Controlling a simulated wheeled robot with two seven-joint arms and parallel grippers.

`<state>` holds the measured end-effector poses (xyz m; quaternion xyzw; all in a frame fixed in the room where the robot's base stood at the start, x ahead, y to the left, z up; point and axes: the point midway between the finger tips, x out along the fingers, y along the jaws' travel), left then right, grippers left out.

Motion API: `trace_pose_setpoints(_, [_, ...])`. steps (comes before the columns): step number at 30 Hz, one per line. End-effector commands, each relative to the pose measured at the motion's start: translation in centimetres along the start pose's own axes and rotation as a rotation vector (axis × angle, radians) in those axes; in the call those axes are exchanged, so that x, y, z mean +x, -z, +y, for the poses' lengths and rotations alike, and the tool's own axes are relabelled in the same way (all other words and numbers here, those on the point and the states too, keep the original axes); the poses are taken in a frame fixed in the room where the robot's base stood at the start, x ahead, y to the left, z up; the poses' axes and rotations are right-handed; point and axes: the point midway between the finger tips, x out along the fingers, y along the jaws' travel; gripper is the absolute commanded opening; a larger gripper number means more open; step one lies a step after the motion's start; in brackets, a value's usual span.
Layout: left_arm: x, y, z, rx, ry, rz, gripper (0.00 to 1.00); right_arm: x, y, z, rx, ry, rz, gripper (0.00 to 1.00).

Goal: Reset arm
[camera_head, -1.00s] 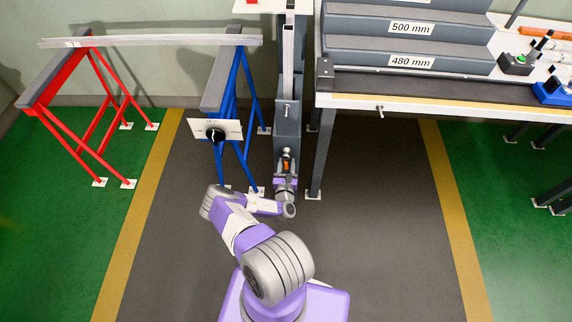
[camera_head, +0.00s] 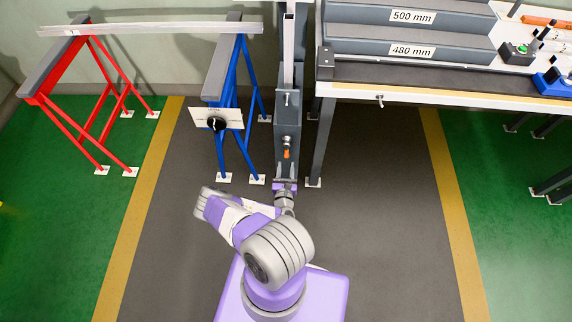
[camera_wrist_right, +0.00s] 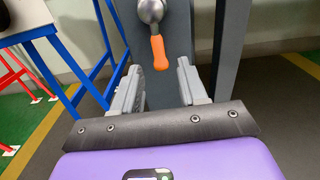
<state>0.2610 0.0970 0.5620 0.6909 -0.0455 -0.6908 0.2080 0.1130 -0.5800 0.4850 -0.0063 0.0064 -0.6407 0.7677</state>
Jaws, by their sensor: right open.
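My right gripper (camera_head: 285,184) is open and empty at the near side of a grey machine column in the head view. In the right wrist view, its two fingers (camera_wrist_right: 159,69) stand apart. A lever with an orange handle (camera_wrist_right: 158,52) and a round metal knob hangs on the column face beyond the fingertips; the handle also shows in the head view (camera_head: 287,153). The gripper is apart from the handle. My right arm is folded over my base. My left gripper is not in view.
A blue trestle (camera_head: 229,90) with a dial plate (camera_head: 232,117) stands left of the column (camera_head: 287,120). A red trestle (camera_head: 55,75) is farther left, with a long profile (camera_head: 150,28) across both. A workbench (camera_head: 440,95) stands right. Dark floor is clear around my base.

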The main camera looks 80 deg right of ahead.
Motion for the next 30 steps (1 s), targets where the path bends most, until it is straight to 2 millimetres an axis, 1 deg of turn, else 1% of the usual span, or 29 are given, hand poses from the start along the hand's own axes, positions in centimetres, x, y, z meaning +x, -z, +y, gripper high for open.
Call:
trace_pose_setpoints(14, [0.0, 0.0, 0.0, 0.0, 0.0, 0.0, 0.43, 0.0, 0.0, 0.0, 0.003, 0.0, 0.001, 0.43])
trace_pose_setpoints(17, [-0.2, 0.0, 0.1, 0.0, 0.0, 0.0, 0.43, -0.1, 0.1, 0.3, 0.053, 0.016, 0.03, 0.43])
trace_pose_setpoints(20, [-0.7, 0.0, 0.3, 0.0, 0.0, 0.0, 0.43, -0.8, 0.5, 0.9, 0.204, 0.068, 0.12, 0.43])
trace_pose_setpoints(23, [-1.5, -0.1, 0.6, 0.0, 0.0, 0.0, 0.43, -2.6, 1.4, 2.5, 0.45, 0.166, 0.266, 0.43])
trace_pose_setpoints(24, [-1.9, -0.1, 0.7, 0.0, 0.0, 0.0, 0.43, -3.8, 1.9, 3.5, 0.562, 0.217, 0.334, 0.43])
trace_pose_setpoints(26, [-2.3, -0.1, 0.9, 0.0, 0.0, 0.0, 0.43, -5.9, 2.5, 5.2, 0.728, 0.302, 0.437, 0.43])
trace_pose_setpoints(27, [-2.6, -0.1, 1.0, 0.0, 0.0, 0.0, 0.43, -7.5, 2.8, 6.4, 0.834, 0.364, 0.504, 0.43])
trace_pose_setpoints(29, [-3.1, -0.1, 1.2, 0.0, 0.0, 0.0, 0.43, -10.1, 3.0, 8.5, 0.982, 0.463, 0.604, 0.43])
trace_pose_setpoints(30, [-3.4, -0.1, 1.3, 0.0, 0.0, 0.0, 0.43, -12.1, 2.9, 10.0, 1.075, 0.535, 0.671, 0.43])
